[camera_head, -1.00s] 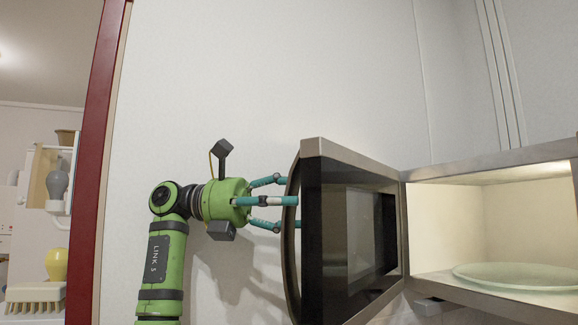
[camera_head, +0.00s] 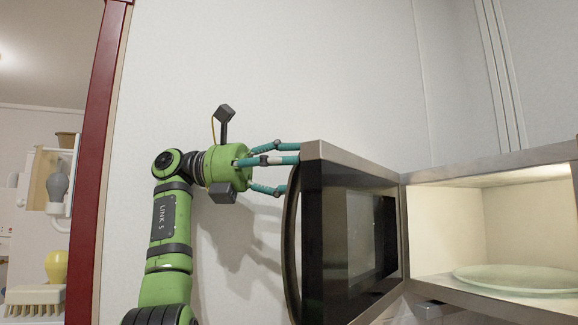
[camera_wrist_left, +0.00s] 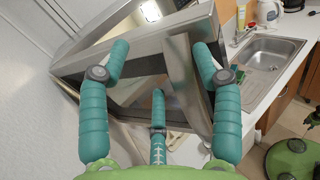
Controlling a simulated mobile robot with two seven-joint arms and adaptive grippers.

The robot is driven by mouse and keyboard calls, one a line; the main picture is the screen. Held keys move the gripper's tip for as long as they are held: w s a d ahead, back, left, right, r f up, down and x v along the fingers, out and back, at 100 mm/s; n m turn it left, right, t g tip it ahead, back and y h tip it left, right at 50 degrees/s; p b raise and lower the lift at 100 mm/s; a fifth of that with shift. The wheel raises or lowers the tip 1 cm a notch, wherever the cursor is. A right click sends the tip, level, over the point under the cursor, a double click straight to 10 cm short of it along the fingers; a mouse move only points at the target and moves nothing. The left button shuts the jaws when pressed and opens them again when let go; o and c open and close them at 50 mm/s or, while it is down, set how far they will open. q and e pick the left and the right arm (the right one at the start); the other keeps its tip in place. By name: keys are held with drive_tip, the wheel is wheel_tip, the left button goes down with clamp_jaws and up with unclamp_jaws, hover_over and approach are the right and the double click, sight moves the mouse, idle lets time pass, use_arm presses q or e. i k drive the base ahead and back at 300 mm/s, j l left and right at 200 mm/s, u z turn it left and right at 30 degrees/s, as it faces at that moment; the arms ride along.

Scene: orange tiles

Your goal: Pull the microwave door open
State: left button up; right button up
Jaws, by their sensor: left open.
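The microwave (camera_head: 480,159) is at the right in the head view, with its lit inside and a glass plate (camera_head: 520,278) showing. Its door (camera_head: 350,235) stands swung wide open to the left, with a dark window and a curved handle (camera_head: 291,245) on its left edge. My left gripper (camera_head: 290,168) is open at the upper part of the door's left edge, its teal fingers around or beside the handle's top; contact is unclear. In the left wrist view the fingers (camera_wrist_left: 160,75) are spread apart with the door edge (camera_wrist_left: 186,85) between them. My right gripper is not in view.
A pale wall (camera_head: 270,70) is close behind my left arm. A red door frame (camera_head: 98,160) stands at the left. The left wrist view shows a sink (camera_wrist_left: 270,55) in a counter to the right.

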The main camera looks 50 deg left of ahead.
sight(353, 265)
drive_tip(key=k, duration=1)
